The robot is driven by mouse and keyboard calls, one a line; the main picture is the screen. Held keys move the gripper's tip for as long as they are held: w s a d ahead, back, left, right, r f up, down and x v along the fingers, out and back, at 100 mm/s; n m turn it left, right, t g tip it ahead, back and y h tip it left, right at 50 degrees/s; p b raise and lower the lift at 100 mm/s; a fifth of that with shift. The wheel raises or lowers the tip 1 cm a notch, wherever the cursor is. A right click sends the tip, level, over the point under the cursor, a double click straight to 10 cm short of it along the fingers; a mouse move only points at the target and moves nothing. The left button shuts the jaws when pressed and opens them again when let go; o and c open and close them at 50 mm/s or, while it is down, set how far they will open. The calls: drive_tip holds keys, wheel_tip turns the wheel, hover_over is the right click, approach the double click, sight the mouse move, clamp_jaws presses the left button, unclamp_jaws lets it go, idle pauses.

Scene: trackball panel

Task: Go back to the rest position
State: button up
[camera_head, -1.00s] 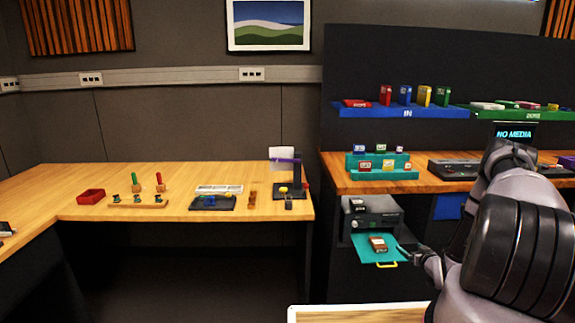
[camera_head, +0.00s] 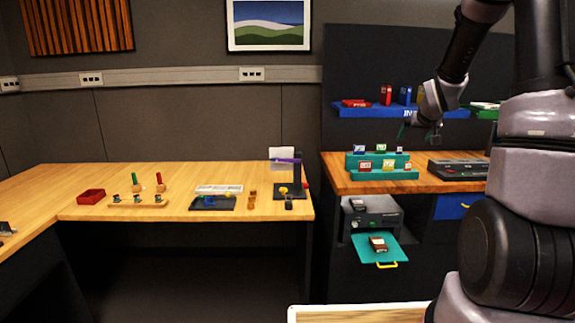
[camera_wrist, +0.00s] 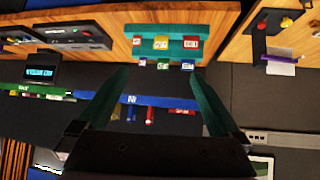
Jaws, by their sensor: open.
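My gripper (camera_head: 421,132) is raised in front of the blue IN shelf (camera_head: 350,112), above the teal stepped rack (camera_head: 408,175) on the right bench. In the wrist view its two green fingers (camera_wrist: 160,98) are spread apart with nothing between them. The teal rack with small labelled blocks (camera_wrist: 167,30) shows beyond the fingertips. The scene is upside down in that view. My arm covers the right part of the head view.
An open teal drawer (camera_head: 362,250) below the right bench holds a brown item (camera_head: 378,244). A black device (camera_head: 458,169) sits right of the rack. The left bench (camera_head: 80,213) carries a red tray (camera_head: 91,196) and several small parts.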

drive_tip(key=s+a+r+m+g+y, duration=0.1)
drive_tip(key=s+a+r, duration=0.45)
drive_tip(key=s, duration=0.25)
drive_tip(key=s+a+r+m, duration=0.1)
drive_tip(key=s+a+r, duration=0.3)
drive_tip(key=s+r, duration=0.35)
drive_tip(key=s+a+y, duration=0.1)
drive_tip(key=s+a, duration=0.2)
drive_tip(key=s, duration=0.6)
drive_tip(key=s+a+r+g+y, duration=0.1)
drive_tip(key=s+a, duration=0.3)
drive_tip(key=s, duration=0.5)
drive_tip(key=shift+s+a+m+g+y, duration=0.2)
drive_tip(key=shift+s+m+g+y, duration=0.1)
drive_tip(key=shift+y, duration=0.2)
drive_tip(key=shift+r, duration=0.1)
